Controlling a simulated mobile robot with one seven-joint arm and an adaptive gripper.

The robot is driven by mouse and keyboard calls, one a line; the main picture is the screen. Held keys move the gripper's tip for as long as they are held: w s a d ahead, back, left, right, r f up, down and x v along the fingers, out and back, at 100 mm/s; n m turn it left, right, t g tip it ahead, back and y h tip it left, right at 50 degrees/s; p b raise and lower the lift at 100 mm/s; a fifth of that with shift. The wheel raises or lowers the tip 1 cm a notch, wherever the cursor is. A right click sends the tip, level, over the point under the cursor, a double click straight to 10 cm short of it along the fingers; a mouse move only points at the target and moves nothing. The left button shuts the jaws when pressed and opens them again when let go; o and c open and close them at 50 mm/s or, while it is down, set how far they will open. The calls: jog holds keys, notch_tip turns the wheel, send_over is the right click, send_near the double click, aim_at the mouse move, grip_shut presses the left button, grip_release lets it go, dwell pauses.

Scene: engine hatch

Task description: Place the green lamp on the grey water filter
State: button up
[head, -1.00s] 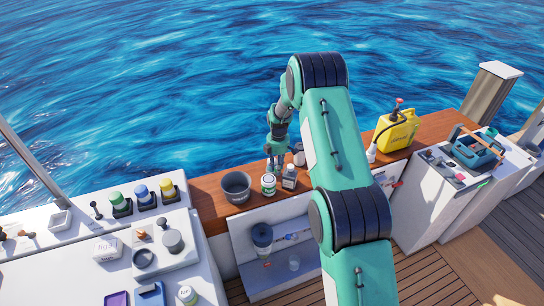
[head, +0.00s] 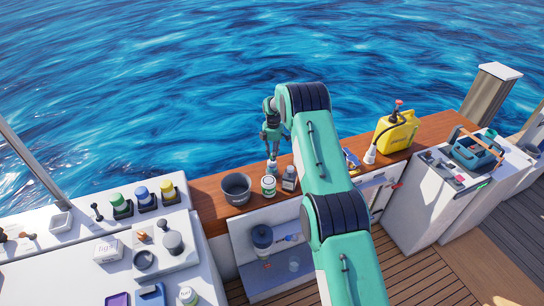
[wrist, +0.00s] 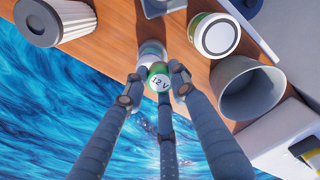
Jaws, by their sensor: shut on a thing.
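The green lamp, with a green end marked "12 V" (wrist: 159,82) and a pale body beyond it, is between the fingers of my gripper (wrist: 157,88) in the wrist view. My gripper is shut on it. In the head view my gripper (head: 271,151) is over the wooden top, with the lamp (head: 272,167) below it. I cannot tell whether the lamp touches the wood. Another blue-grey filter-like cylinder (head: 262,238) is in the open locker. Which is the water filter is unclear.
A yellow jerrycan (head: 396,132) is farther right. Several coloured-cap items stand on the left white counter. Water lies beyond the wooden edge.

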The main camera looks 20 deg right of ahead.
jog(key=shift+w+d+f, duration=0.1)
jog(key=shift+w+d, duration=0.05)
jog(key=shift+w, duration=0.55)
jog(key=shift+w+d, duration=0.1)
jog(key=shift+w, duration=0.6)
jog(key=shift+f, duration=1.75)
jog(key=shift+f, duration=0.15)
jog(key=o, duration=1.1)
jog(key=shift+c, duration=0.2)
notch_tip(320, 180, up, 12)
jog(key=shift+r, duration=0.25)
